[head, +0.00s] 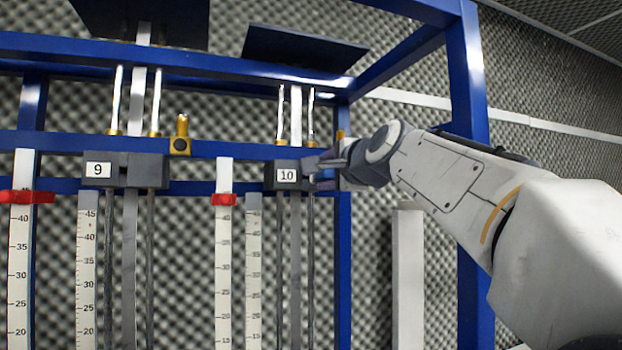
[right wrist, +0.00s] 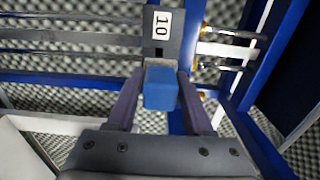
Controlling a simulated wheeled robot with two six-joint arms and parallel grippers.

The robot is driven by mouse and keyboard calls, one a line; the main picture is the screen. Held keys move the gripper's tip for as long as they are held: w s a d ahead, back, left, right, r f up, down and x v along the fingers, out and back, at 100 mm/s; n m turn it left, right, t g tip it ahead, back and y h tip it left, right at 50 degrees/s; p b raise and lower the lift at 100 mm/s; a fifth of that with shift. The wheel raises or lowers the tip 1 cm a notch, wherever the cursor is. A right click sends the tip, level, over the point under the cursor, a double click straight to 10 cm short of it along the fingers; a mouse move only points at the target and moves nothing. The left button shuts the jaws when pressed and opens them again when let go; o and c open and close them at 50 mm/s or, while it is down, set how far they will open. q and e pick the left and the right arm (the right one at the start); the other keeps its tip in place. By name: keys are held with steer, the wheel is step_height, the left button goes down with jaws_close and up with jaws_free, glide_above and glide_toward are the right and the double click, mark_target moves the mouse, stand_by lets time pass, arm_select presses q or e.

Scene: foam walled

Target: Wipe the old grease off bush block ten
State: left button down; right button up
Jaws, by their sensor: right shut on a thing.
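Bush block ten (head: 270,176) is a dark grey block with a white "10" label, set on two vertical rods in the blue frame. In the head view my right gripper (head: 322,166) is at the block's right side. The right wrist view shows the gripper (right wrist: 160,80) shut on a blue pad (right wrist: 160,92) with a pale far end. That pale end is at or very close to the face of block ten (right wrist: 148,44); I cannot tell if it touches. Any grease is too small to make out. My left gripper is out of view.
Block nine (head: 135,170) is to the left on its own rods. Brass fittings (head: 181,135) sit on the blue crossbar (head: 225,149). A blue post (head: 468,80) rises behind my right arm.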

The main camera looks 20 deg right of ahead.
mark_target(331, 170)
steer(key=shift+s, duration=0.25)
steer(key=shift+s+b, duration=0.6)
steer(key=shift+s, duration=0.85)
steer(key=shift+w, duration=0.1)
steer(key=shift+w+a+r+p, duration=0.15)
steer(key=shift+w+p, duration=0.95)
steer(key=shift+w, duration=1.1)
steer(key=shift+w+p, duration=0.4)
steer(key=shift+w, duration=0.8)
steer(key=shift+w+a+p, duration=0.1)
steer(key=shift+w+p, duration=0.4)
steer(key=shift+w, duration=0.55)
